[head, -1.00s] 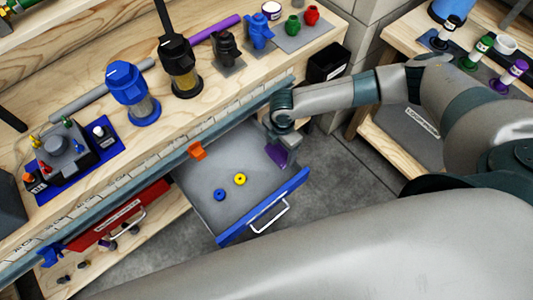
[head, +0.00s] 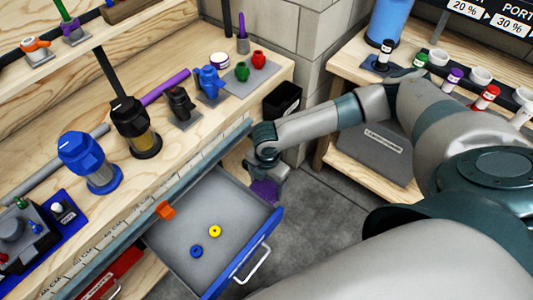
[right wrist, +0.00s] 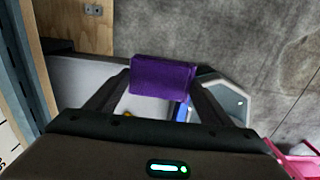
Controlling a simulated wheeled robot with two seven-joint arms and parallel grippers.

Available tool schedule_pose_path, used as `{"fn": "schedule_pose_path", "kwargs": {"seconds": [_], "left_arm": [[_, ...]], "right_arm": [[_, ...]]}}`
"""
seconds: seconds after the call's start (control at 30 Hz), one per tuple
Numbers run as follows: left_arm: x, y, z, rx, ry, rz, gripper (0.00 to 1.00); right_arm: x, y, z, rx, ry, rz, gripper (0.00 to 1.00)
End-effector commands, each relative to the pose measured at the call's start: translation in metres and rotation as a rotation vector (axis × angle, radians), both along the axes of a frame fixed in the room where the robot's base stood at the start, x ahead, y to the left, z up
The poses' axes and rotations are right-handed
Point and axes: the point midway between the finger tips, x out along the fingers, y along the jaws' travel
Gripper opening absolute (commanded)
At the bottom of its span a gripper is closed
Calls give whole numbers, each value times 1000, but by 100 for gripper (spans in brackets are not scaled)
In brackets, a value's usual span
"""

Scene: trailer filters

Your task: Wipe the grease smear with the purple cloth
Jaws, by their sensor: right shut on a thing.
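My right gripper (head: 270,173) is shut on the purple cloth (head: 265,190). It holds the cloth hanging at the far right end of the open grey drawer (head: 205,275). In the right wrist view the purple cloth (right wrist: 162,77) sits between the two fingers (right wrist: 160,98), with part of the drawer behind it. I cannot tell whether the cloth touches the drawer. I cannot make out the grease smear in either view. My left gripper is not in view.
A blue ring (head: 196,252) and a yellow ring (head: 215,231) lie in the drawer, with an orange piece (head: 165,210) at its back edge. Filters, including a blue one (head: 88,160), stand on the bench. A black bin (head: 282,100) is beyond my gripper. Bare floor (head: 325,215) lies right of the drawer.

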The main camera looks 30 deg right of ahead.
Motion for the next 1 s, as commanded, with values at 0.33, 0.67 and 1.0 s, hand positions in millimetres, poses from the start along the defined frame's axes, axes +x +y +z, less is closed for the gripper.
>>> {"fn": "schedule_pose_path", "kwargs": {"seconds": [0.33, 0.67, 1.0], "left_arm": [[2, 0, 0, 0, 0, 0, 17], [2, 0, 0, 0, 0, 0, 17], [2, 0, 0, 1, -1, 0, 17]], "right_arm": [[-1, 2, 1, 1, 1, -18, 56], [-9, 19, 20, 8, 14, -297, 56], [-23, 42, 60, 6, 27, -850, 56]]}}
